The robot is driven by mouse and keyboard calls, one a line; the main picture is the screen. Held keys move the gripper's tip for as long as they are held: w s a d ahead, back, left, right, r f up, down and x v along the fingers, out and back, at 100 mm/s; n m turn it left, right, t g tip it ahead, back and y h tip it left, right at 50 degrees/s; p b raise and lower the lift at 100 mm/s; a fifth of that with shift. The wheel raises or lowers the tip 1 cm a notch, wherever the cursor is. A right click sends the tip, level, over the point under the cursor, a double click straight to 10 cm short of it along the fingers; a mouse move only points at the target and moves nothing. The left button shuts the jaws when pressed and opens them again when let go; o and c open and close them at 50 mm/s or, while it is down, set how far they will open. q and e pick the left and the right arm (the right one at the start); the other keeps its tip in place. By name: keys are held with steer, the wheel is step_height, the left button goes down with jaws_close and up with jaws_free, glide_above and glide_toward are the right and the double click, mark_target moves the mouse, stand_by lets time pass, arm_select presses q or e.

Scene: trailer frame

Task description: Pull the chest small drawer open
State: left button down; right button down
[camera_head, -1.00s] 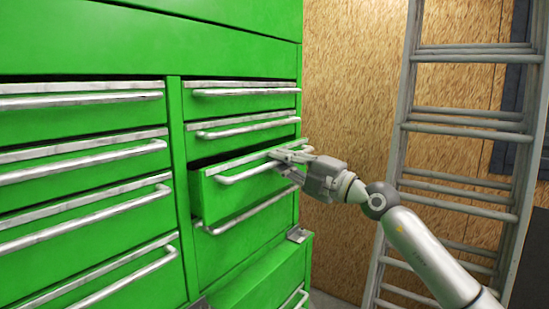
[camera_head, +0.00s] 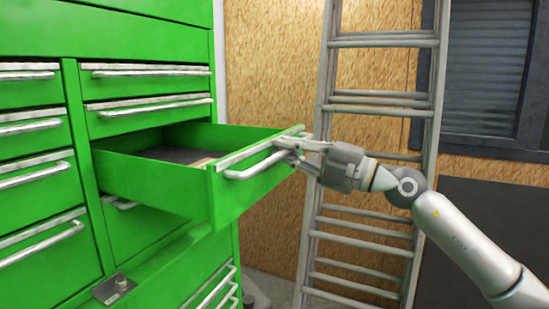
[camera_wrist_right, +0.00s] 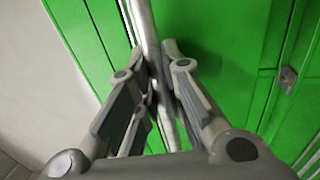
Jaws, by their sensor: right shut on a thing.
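The green chest (camera_head: 110,28) stands at the left of the head view. Its small drawer (camera_head: 235,195) in the right column is pulled well out, and its dark inside shows, with a light tan thing near the front. My right gripper (camera_head: 288,150) is shut on the silver bar handle (camera_head: 245,172) of this drawer, near the handle's right end. In the right wrist view the handle bar (camera_wrist_right: 150,50) runs between the fingers (camera_wrist_right: 155,85). My left gripper is not in view.
Other drawers with silver handles (camera_head: 150,108) are shut above, below and to the left. A grey metal bracket (camera_head: 113,288) sits on the chest's lower ledge. A ladder (camera_head: 370,40) leans at the wooden wall (camera_head: 270,60), behind my right arm.

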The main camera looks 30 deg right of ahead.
steer(key=shift+b+v, duration=0.35)
steer(key=shift+v, duration=0.6)
steer(key=shift+r, duration=0.1)
steer(key=c, duration=1.8)
jaws_free()
steer(key=v, duration=1.2)
steer(key=shift+w, duration=0.1)
